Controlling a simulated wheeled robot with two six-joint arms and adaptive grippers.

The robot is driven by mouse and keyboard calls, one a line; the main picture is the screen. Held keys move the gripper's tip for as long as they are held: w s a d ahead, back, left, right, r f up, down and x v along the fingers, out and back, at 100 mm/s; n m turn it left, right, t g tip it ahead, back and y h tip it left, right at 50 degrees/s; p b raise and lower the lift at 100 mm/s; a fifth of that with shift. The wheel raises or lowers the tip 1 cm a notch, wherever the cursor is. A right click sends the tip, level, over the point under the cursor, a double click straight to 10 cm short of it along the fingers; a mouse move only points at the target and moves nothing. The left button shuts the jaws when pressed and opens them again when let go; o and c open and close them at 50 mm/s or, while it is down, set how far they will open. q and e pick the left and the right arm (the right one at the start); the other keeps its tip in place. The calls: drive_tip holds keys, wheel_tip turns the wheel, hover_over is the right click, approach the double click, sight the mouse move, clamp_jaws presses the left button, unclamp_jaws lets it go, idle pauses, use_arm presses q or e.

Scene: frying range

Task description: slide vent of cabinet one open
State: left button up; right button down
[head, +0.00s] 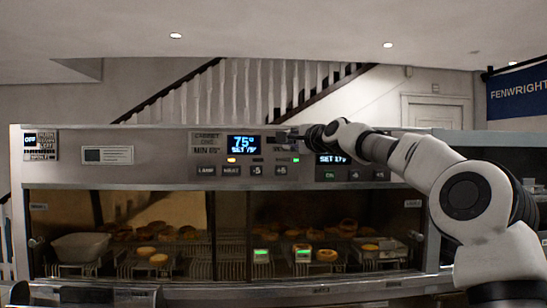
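The heated cabinet (130,172) fills the middle of the head view. Its front panel carries a cabinet one label (207,142) beside a lit display (243,145) reading 75°. My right arm reaches in from the right, across the panel's upper edge. My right gripper (287,137) is at the panel just right of the 75° display. It is small and dark here, so its finger opening and any contact are unclear. A vent slide cannot be made out clearly; the gripper and wrist cover that part of the panel. My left gripper is not in view.
A second display (333,159) sits partly behind my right wrist. Buttons (231,170) line the panel below the displays. Behind the glass are several fried items (327,255) on racks and a pale tub (80,247). The panel's left part is unobstructed.

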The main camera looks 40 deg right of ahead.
drive_tip(key=shift+s+d+r, duration=0.35)
drive_tip(key=shift+s+d, duration=0.1)
drive_tip(key=shift+d, duration=0.25)
drive_tip(key=c, duration=1.3)
unclamp_jaws()
drive_tip(key=o, duration=0.3)
drive_tip(key=shift+w+a, duration=0.1)
drive_tip(key=shift+w, duration=0.1)
drive_tip(key=shift+w+f, duration=0.1)
drive_tip(key=shift+f, duration=0.2)
